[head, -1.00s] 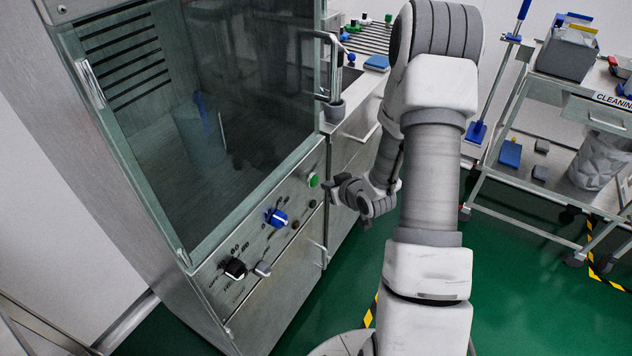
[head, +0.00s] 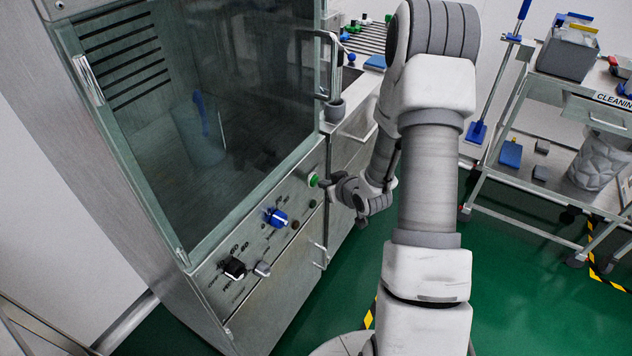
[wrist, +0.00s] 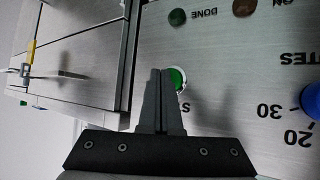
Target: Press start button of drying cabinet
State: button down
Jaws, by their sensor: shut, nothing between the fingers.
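The drying cabinet (head: 75,140) stands at the left with its glass door shut. Its green start button (head: 313,180) is near the right end of the control panel. In the wrist view the green button (wrist: 177,79) shows just right of the fingertips, with a pale ring around it and partly hidden by the fingers. My gripper (head: 325,183) is shut and empty, and its tips are at the button. The wrist view shows the closed fingers (wrist: 162,75) overlapping the button's left edge; I cannot tell whether they touch it or press it in.
The panel also has a blue knob (head: 277,218), a black knob (head: 235,268) and a grey switch (head: 262,269). The door handle (head: 331,65) sticks out above the button. A cleaning cart (head: 545,85) stands at the right. Green floor is open between.

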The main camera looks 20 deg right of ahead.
jog(key=shift+w+a, duration=0.25)
jog(key=shift+w, duration=0.1)
dwell(0.5)
jog(key=shift+s+d, duration=0.55)
jog(key=shift+s, duration=0.15)
jog(key=s+d, duration=0.1)
jog(key=s, duration=0.1)
jog(key=s+d, duration=0.2)
dwell(0.5)
dwell(0.5)
